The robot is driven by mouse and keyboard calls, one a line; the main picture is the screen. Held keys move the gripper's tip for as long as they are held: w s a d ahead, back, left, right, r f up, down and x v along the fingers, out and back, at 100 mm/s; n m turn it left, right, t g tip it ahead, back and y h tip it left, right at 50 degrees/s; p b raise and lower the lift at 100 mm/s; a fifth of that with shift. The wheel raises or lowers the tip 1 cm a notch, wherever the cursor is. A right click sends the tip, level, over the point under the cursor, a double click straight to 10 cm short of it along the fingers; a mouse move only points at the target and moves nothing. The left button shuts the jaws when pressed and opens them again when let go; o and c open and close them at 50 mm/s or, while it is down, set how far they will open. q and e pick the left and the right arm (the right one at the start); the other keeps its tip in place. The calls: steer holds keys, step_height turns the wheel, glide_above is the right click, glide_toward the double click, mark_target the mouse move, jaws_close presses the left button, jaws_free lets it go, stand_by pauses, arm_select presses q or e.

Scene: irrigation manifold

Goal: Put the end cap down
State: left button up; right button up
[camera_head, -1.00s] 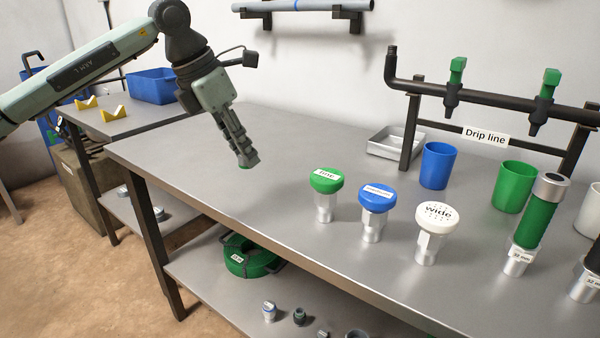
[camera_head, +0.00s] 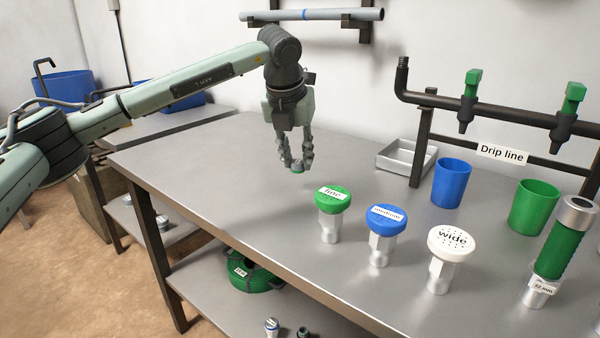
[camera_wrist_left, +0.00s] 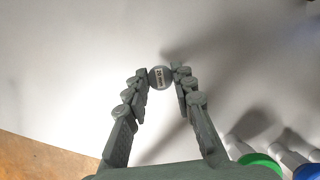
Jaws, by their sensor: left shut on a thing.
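My left gripper (camera_head: 296,162) is shut on the end cap (camera_wrist_left: 160,78), a small round grey piece with a pale label on its face. In the head view only a little of the cap shows at the fingertips, with a green edge. The gripper points down over the bench (camera_head: 225,160), behind and left of the green "fine" spray head. Whether the cap touches the bench top cannot be told. My right gripper is not in view.
Green "fine" (camera_head: 332,200), blue "medium" (camera_head: 385,219) and white "wide" (camera_head: 450,238) heads stand to the right. Behind are a grey tray (camera_head: 405,158), blue cup (camera_head: 451,184), green cup (camera_head: 533,208) and the drip line (camera_head: 490,112). The bench left of the gripper is clear.

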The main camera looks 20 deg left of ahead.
mark_target(298, 165)
arm_select(q)
steer(key=shift+w+d+f, duration=0.25)
steer(key=shift+w+f, duration=0.05)
steer(key=shift+f, duration=1.95)
steer(key=shift+f, duration=0.1)
steer(key=o, duration=0.8)
steer(key=v, duration=1.2)
steer(key=shift+s, duration=0.1)
